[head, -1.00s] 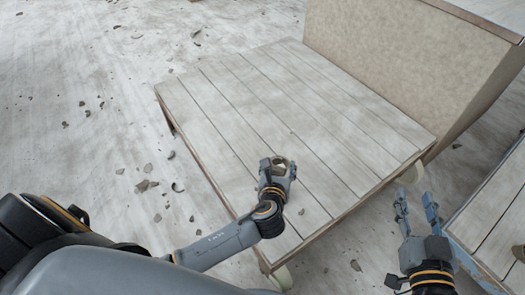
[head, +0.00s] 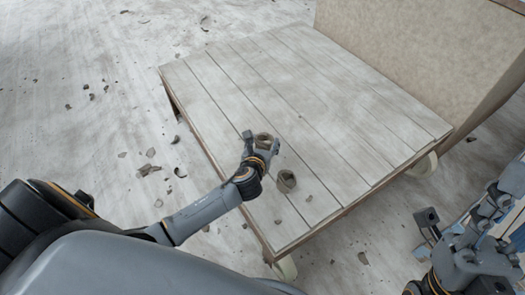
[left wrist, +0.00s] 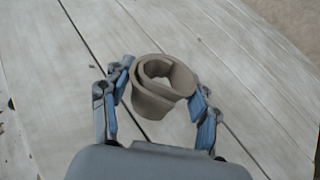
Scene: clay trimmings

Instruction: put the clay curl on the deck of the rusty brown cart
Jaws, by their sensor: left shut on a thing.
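The clay curl (left wrist: 150,105) is a grey-brown rolled strip with an open middle. My left gripper (head: 262,145) is shut on it, one finger on each side in the left wrist view. In the head view the held curl (head: 264,139) shows over the left front part of the brown-edged cart's pale plank deck (head: 290,80). The gap between curl and deck is hard to judge. My right gripper (head: 465,235) is at the lower right, off this deck, and its finger opening is unclear.
A second brown ring-like piece (head: 286,181) appears on the deck just right of my left wrist, with small crumbs nearby. Clay scraps (head: 148,169) litter the floor. Most of the deck is clear.

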